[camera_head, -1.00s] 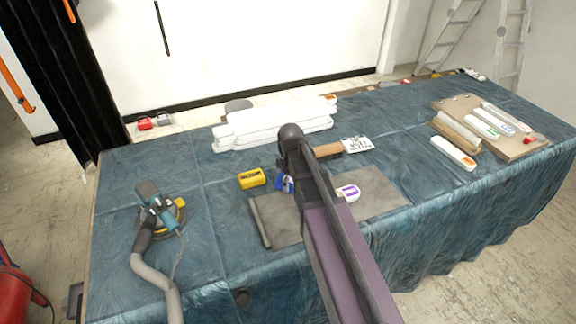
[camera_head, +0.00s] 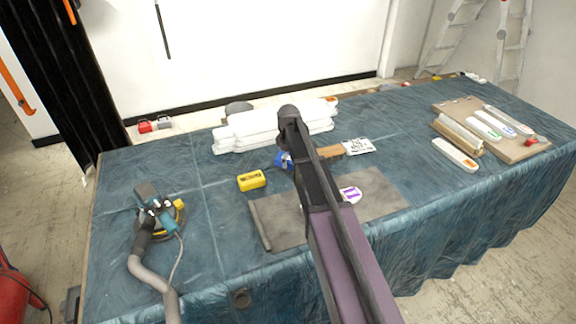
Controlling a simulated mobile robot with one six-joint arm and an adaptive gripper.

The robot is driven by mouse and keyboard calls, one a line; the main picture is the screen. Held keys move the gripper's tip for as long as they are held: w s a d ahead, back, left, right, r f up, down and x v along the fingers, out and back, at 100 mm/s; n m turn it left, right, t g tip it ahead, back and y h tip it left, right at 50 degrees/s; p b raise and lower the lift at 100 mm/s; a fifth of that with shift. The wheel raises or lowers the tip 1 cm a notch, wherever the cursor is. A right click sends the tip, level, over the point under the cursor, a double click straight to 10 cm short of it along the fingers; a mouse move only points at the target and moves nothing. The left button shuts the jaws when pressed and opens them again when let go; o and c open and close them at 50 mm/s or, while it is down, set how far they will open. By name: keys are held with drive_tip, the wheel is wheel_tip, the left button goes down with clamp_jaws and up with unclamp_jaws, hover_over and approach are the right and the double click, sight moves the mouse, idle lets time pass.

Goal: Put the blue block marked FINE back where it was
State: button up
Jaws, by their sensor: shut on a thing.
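A small blue block (camera_head: 283,160) shows just left of my arm, behind the grey mat (camera_head: 275,224). Its lettering cannot be read from here. My gripper (camera_head: 279,165) is mostly hidden by my own arm; it is shut on the blue block. Whether the block touches the table is hard to tell. A yellow block (camera_head: 252,180) sits left of it, by the mat's back left corner. A white block with a purple mark (camera_head: 350,195) lies on the mat to the right of my arm.
White stacked panels (camera_head: 270,127) lie behind. A wooden-handled brush (camera_head: 331,151) and a printed card (camera_head: 358,146) lie right of my arm. A sander with a hose (camera_head: 152,212) is at left. A board with several tools (camera_head: 515,150) and a white-orange block (camera_head: 455,154) are at right.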

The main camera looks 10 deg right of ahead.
drive_tip(key=shift+w, duration=0.25)
drive_tip(key=shift+w+d+f+b, duration=0.1)
drive_tip(key=shift+w+f+b, duration=0.3)
drive_tip(key=shift+f+b, duration=1.45)
drive_tip(key=shift+f, duration=0.15)
drive_tip(key=o, duration=1)
wheel_tip(320, 180, up, 12)
drive_tip(key=p, duration=1.2)
drive_tip(key=shift+r, duration=0.2)
